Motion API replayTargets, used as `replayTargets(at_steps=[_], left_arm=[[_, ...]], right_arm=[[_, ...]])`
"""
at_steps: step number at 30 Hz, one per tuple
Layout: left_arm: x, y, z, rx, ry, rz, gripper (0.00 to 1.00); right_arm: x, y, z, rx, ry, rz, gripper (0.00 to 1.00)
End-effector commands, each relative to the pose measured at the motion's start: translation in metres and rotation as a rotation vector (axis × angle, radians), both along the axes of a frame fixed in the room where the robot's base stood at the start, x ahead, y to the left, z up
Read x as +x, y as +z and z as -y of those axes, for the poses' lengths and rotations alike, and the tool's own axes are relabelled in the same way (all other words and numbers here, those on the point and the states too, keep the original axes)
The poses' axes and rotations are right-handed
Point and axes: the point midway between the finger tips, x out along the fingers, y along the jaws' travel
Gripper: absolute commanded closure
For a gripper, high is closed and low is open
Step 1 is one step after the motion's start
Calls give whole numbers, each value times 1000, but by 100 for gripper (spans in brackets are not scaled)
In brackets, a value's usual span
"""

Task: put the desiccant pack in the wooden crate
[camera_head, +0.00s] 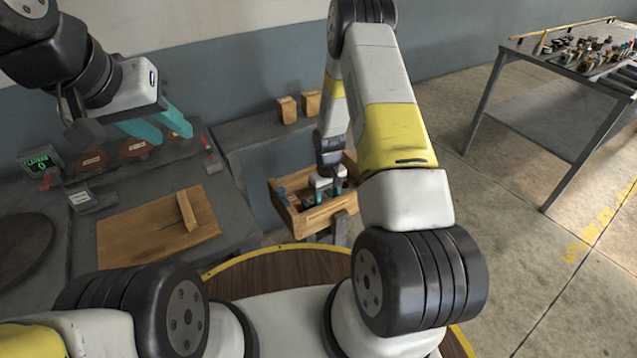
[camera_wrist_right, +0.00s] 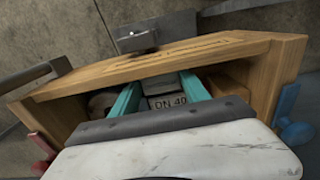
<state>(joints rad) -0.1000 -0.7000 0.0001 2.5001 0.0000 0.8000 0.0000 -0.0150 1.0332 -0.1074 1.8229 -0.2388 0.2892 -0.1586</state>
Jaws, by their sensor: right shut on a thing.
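The wooden crate (camera_head: 318,215) stands just past my round base in the middle of the head view. Its near wall and rim fill much of the right wrist view (camera_wrist_right: 262,82). My right gripper (camera_head: 327,199) reaches down inside the crate. In the right wrist view its teal fingers (camera_wrist_right: 160,86) are shut on a pale grey block with a label reading "DN 40" (camera_wrist_right: 167,101). I cannot tell whether this is the desiccant pack; its underside is hidden. My left gripper (camera_head: 160,130) is open and empty above the left bench, its teal fingers apart.
A wooden board (camera_head: 140,233) with a small wooden bar lies on the left bench, near reddish discs (camera_head: 134,147) and a green display (camera_head: 40,161). Two wooden blocks (camera_head: 288,110) stand on the back ledge. A cluttered table (camera_head: 545,62) stands far right; the floor before it is clear.

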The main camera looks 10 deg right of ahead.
Motion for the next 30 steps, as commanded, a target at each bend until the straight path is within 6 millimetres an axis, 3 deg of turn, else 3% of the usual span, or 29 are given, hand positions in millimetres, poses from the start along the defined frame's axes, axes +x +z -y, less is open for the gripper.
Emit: replayTargets(at_steps=[9,20,21,24,30], left_arm=[[0,0,0,0,0,0,64],[0,0,0,0,0,0,64],[0,0,0,0,0,0,64],[0,0,0,0,0,0,64],[0,0,0,0,0,0,64]], right_arm=[[-1,-38,0,0,0,-1,91],[0,-43,0,0,0,-1,91],[0,-43,0,0,0,0,43],[0,-42,0,0,0,0,25],[0,-42,0,0,0,0,25]])
